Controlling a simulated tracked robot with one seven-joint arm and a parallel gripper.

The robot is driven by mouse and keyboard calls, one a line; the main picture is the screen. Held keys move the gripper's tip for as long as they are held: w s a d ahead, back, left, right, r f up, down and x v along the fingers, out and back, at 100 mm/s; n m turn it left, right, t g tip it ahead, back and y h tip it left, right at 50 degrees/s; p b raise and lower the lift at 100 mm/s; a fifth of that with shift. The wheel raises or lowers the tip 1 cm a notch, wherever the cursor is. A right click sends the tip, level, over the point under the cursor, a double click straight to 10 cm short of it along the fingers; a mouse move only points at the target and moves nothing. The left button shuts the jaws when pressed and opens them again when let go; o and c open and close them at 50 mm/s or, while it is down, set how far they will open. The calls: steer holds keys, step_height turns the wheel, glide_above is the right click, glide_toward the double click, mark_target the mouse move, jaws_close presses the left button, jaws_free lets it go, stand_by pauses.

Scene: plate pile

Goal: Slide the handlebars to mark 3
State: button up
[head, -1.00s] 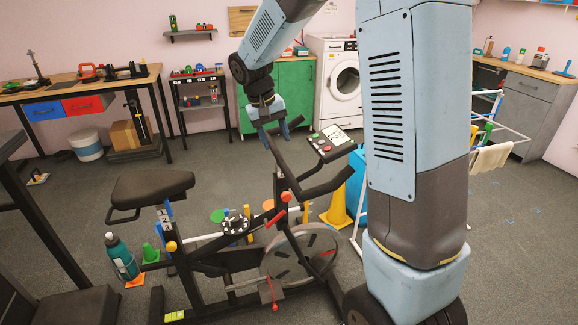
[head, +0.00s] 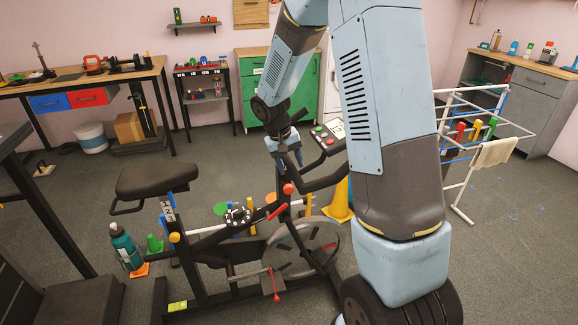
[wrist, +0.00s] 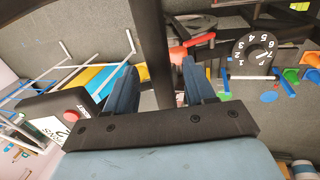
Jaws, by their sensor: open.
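The exercise bike's black handlebars (head: 325,181) stand at the front of the bike, right of centre in the head view. My gripper (head: 288,155) is at their left side, pointing down. In the wrist view a dark bar (wrist: 155,60) runs between the two blue fingers of my gripper (wrist: 160,85), with gaps beside it. My gripper is open. A black dial with white numbers (wrist: 255,55) shows in the wrist view. I cannot read a position mark for the handlebars. My arm hides part of the bike's front in the head view.
The bike console (head: 328,135) is close to the right of my gripper. The bike seat (head: 157,178) is to the left. A yellow cone (head: 340,203) and a white drying rack (head: 462,190) stand to the right. A bottle (head: 125,246) stands left of the bike.

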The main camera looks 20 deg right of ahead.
steer(key=shift+d+f, duration=0.1)
steer(key=shift+f, duration=0.35)
jaws_close()
stand_by(0.3)
steer(key=shift+r, duration=0.1)
